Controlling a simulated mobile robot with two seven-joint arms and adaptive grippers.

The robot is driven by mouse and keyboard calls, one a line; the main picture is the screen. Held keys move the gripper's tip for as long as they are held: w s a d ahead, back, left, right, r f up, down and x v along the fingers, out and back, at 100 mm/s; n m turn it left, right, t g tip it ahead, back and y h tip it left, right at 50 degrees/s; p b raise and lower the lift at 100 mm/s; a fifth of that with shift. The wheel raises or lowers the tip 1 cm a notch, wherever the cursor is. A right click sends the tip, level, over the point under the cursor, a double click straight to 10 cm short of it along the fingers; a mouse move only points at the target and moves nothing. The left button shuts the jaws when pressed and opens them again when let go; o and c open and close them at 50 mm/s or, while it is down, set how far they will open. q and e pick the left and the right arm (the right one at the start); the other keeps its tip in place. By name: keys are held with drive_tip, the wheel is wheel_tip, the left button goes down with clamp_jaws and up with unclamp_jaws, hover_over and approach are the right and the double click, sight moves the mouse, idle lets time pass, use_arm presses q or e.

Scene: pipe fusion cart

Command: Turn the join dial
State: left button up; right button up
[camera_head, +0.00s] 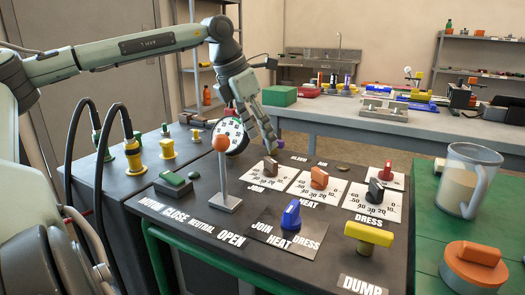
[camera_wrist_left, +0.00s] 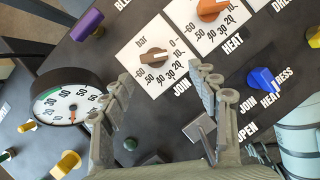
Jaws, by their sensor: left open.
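The join dial (camera_head: 270,168) is a brown knob on a white scale card at the back left of the black panel. It also shows in the left wrist view (camera_wrist_left: 152,57), above the JOIN label, its card partly behind a finger. My left gripper (camera_head: 256,132) hangs over the back of the panel, just behind and above the dial. In the left wrist view its two fingers (camera_wrist_left: 160,108) are spread apart with nothing between them, and the knob lies beyond their tips, apart from them. My right gripper is in neither view.
An orange-topped lever (camera_head: 221,143) stands left of the dial, before a round gauge (camera_head: 236,132). A blue selector knob (camera_head: 291,214) and yellow dump handle (camera_head: 369,235) are in front.

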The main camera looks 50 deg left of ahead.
sight(269, 159)
use_arm(q)
drive_tip(key=x, duration=0.5)
drive_tip(key=a+x, duration=0.1)
drive_tip(key=x, duration=0.1)
drive_tip(key=shift+w+d+f, duration=0.1)
drive_tip(key=shift+w+f, duration=0.15)
drive_tip(key=shift+w, duration=0.05)
drive_tip(key=c, duration=1.2)
